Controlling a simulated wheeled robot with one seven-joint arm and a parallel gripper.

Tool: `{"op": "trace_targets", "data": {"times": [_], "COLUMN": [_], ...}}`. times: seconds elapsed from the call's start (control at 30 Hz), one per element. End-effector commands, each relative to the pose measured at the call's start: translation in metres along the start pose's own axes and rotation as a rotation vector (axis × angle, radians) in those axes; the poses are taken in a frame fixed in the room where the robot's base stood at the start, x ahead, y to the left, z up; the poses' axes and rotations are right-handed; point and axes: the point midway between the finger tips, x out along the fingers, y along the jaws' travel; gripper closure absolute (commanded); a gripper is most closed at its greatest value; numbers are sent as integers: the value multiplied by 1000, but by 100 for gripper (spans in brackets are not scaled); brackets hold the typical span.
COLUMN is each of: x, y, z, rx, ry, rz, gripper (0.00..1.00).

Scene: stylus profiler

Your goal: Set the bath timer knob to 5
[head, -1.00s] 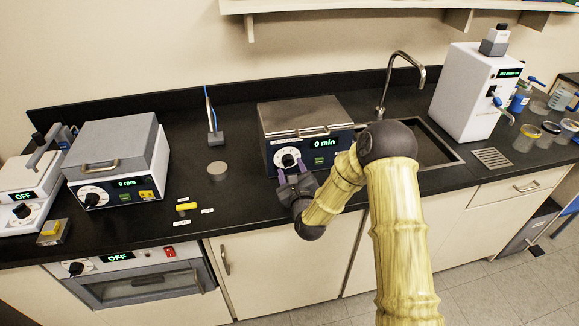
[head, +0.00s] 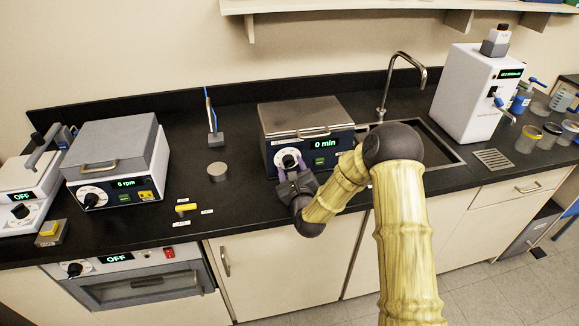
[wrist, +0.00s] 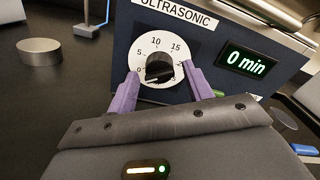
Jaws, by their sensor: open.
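The ultrasonic bath (head: 306,112) is a dark blue box with a metal lid at the back of the counter. Its timer knob (wrist: 159,70) is black on a white dial (wrist: 143,30) marked 0, 5, 10, 15 and on. The green display (wrist: 246,61) beside it reads 0 min. My gripper (wrist: 160,77) is open in front of the dial, one purple finger on each side of the knob, not closed on it. In the head view the knob (head: 289,160) is partly hidden by my gripper (head: 292,168).
A device reading 0 rpm (head: 117,160) with its own knob stands to the left. A grey cylinder (head: 217,172) and a small yellow-handled item (head: 186,207) lie between. A sink (head: 433,150) lies to the right. The counter in front of the bath is narrow.

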Motion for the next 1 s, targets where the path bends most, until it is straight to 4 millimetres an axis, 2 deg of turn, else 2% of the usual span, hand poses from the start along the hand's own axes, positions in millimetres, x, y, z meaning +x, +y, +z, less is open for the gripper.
{"op": "trace_targets", "data": {"times": [0.07, 0.27, 0.47, 0.8, 1.0], "x": [0, 0, 0, 0, 0], "y": [0, 0, 0, 0, 0], "z": [0, 0, -2, -2, 0], "rx": [0, 0, 64, 427, 454], "ry": [0, 0, 1, 2, 1], "rz": [0, 1, -1, -1, 0], "gripper": [53, 92, 94, 94, 94]}}
